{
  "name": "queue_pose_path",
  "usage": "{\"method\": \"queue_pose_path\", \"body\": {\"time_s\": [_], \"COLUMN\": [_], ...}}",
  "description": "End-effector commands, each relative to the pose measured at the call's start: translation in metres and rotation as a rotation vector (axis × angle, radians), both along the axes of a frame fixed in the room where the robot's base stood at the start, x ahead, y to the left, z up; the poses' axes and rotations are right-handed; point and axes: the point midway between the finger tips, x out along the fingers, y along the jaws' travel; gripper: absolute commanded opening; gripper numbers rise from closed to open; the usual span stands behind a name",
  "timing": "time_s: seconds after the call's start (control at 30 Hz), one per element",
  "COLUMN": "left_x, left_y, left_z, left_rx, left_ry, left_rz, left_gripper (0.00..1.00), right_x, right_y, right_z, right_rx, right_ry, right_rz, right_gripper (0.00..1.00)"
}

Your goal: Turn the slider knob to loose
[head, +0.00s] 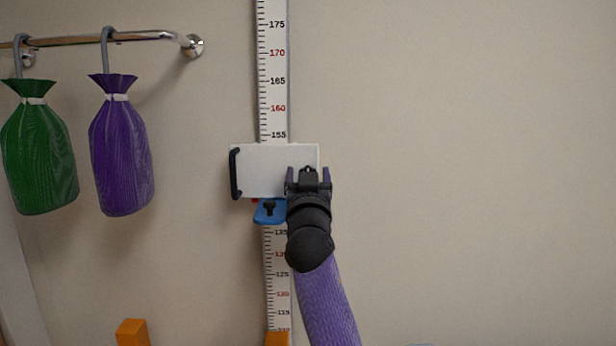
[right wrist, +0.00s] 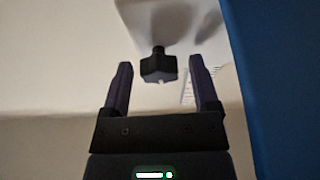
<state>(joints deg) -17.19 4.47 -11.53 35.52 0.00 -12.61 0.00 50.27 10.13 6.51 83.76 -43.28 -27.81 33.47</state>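The slider is a white block (head: 262,170) on the wall-mounted height scale (head: 272,75), with a black handle on its left side and a blue plate (head: 261,217) below it. A dark T-shaped part shows on the blue plate. My right gripper (head: 308,175) is in front of the right part of the white block. In the right wrist view a black faceted knob (right wrist: 158,68) on a short stem sticks out from a white surface. It appears between the two purple fingers of my open right gripper (right wrist: 161,75), with gaps on both sides. My left gripper is out of view.
A chrome rail (head: 150,36) at the upper left carries a green bag (head: 38,150) and a purple bag (head: 121,160) on hooks. Orange blocks (head: 132,332) show at the bottom edge. The wall right of the scale is bare. A blue surface (right wrist: 275,80) fills the wrist view's right side.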

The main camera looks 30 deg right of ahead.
Motion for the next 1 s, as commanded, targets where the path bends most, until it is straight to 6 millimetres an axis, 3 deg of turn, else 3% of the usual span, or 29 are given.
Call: {"method": "queue_pose_path", "body": {"time_s": [0.03, 0.33, 0.67, 1.0], "left_x": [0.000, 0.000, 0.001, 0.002], "left_y": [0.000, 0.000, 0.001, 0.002], "left_z": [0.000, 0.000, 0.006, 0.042], "left_rx": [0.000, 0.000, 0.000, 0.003], "left_ry": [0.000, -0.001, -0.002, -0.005], "left_rz": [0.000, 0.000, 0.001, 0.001], "left_gripper": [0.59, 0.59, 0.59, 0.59], "right_x": [0.000, 0.000, 0.000, 0.000], "right_y": [0.000, 0.000, 0.000, 0.000], "right_z": [0.000, 0.000, 0.001, 0.005], "right_rx": [0.000, 0.000, -0.027, -0.220], "right_ry": [0.000, 0.000, 0.019, 0.139], "right_rz": [0.000, 0.000, 0.001, 0.001], "right_gripper": [0.65, 0.01, 0.00, 0.00]}}
